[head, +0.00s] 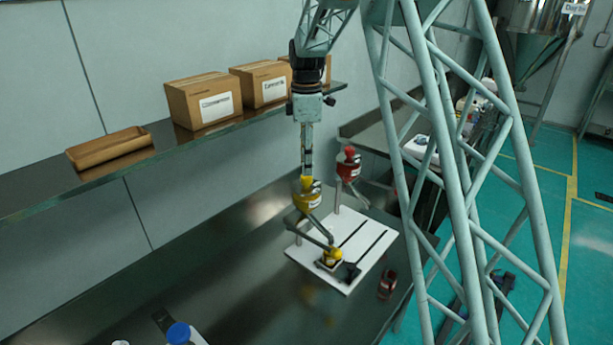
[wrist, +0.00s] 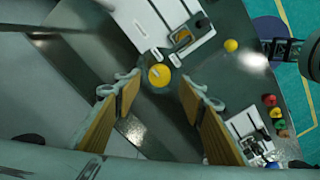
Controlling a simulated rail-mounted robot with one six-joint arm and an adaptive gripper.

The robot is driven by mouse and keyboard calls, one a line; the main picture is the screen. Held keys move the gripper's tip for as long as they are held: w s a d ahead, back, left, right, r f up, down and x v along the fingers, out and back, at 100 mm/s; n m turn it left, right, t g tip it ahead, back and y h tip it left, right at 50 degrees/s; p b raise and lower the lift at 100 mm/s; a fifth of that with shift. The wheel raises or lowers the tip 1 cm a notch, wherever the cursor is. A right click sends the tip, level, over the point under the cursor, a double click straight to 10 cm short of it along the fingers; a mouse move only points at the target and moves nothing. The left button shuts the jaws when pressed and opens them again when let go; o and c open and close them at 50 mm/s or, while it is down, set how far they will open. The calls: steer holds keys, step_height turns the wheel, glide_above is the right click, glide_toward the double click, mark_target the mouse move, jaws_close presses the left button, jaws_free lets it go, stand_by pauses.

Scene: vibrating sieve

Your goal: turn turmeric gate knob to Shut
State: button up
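The yellow hopper (head: 306,203) with a yellow knob on top (head: 307,183) stands on a post at the rear of a white board (head: 376,237). I take it as the turmeric one; its label is too small to read. In the wrist view the round yellow top (wrist: 159,76) lies between and just beyond my fingertips. My gripper (wrist: 160,88) is open, its two tan finger pads wide apart with nothing held. In the head view my gripper (head: 307,170) points straight down over the knob. Contact cannot be told. The knob's Open or Shut marking is not legible.
A red hopper (head: 348,165) stands close on the right. A spout arm leads down to a sieve cup with yellow in it (head: 332,257). A shelf (head: 110,172) with boxes (head: 205,101) runs behind my gripper.

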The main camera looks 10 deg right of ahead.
mark_target(306, 181)
steer(key=shift+f, duration=2.55)
steer(key=shift+c, duration=0.5)
steer(key=c, duration=0.7)
